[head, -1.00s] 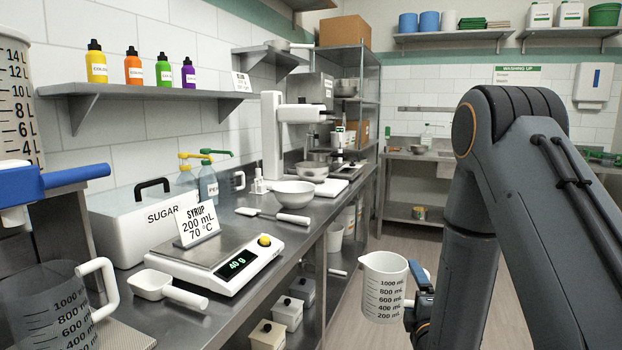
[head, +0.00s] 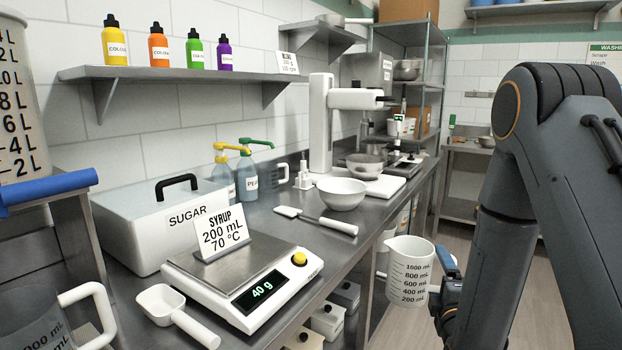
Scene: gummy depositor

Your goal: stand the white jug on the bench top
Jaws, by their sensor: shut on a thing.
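The white jug (head: 408,270) with black mL marks hangs upright in the air in front of the bench's edge, right of centre in the head view. My gripper (head: 440,288) is shut on the jug at its right side, where the handle would be; the fingers and handle are partly hidden. The steel bench top (head: 262,218) runs along the wall to the left. The jug is apart from it.
A scale (head: 243,280) reading 40 g, a syrup card (head: 221,233), a scoop (head: 175,316), a sugar bin (head: 160,225), a spatula (head: 317,220) and a white bowl (head: 342,194) occupy the bench. A clear jug (head: 50,325) stands at lower left. Bare steel shows between scale and spatula.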

